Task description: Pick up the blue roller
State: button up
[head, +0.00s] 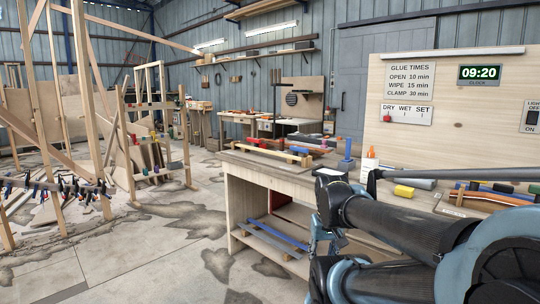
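A small upright blue object (347,155) stands near the right end of the wooden workbench (240,204). It may be the blue roller, but it is too small to be sure. My arm fills the lower right of the head view and covers part of the bench's right side. My gripper (322,242) seems to be at the arm's left end, in front of the bench and apart from the blue object. Its fingers are too small and partly hidden to tell open from shut.
Long blue strips (275,236) lie on the bench's lower shelf. An orange-tipped bottle (371,153) and a yellow block (404,191) are to the right. Wooden frames (155,140) and a row of clamps (55,187) stand at left. Stained floor (150,250) is open between.

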aim_at(349, 140)
jog(key=u, duration=0.4)
jog(key=i, duration=1.3)
jog(key=z, duration=0.3)
